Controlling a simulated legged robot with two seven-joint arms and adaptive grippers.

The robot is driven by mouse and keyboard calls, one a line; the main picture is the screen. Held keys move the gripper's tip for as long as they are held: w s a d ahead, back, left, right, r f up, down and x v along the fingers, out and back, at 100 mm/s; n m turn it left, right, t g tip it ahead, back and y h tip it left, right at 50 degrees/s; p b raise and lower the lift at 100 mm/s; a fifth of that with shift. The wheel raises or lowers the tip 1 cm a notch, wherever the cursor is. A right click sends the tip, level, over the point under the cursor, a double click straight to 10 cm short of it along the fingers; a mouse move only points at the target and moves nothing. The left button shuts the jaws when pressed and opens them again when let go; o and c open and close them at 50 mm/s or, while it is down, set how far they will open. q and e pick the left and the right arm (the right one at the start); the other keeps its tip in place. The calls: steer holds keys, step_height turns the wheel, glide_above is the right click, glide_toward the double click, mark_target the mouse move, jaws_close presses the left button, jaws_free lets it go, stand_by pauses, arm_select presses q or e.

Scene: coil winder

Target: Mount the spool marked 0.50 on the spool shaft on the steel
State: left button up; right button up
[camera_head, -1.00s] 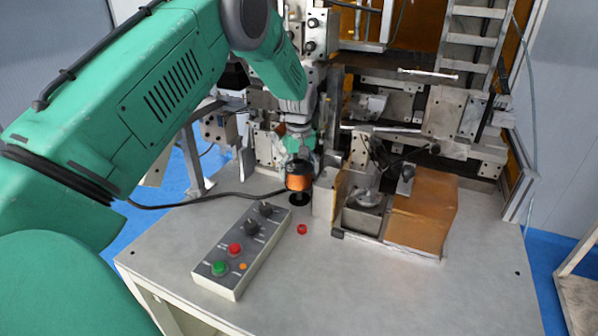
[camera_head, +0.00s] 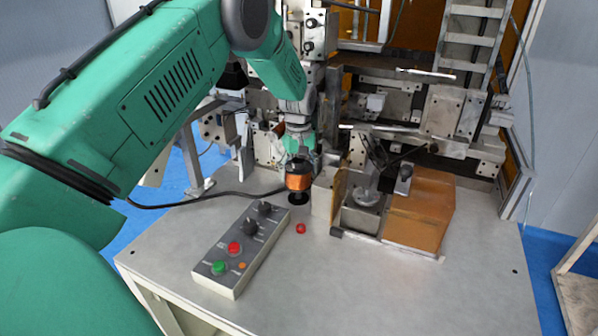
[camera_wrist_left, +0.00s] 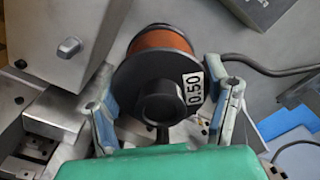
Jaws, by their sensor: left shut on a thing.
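The spool marked 0.50 (camera_wrist_left: 158,80) has black flanges and copper-coloured wire, with its label facing the left wrist camera. My right gripper is not in view.
A control box with buttons (camera_head: 241,250) lies in front to the left, and a small red cap (camera_head: 301,228) lies near the spool. A metal block (camera_head: 324,195) and a copper-coloured box (camera_head: 418,215) stand to the right. The front right of the table is clear.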

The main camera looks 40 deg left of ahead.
arm_select(q)
steer(key=shift+f, duration=0.1)
steer(key=shift+f+b, duration=0.7)
steer(key=shift+f, duration=0.7)
steer(key=shift+f, duration=0.35)
steer(key=shift+f+b, duration=0.3)
steer(key=shift+f, duration=0.05)
steer(key=shift+f, duration=0.1)
steer(key=o, duration=1.8)
steer(key=shift+c, duration=0.2)
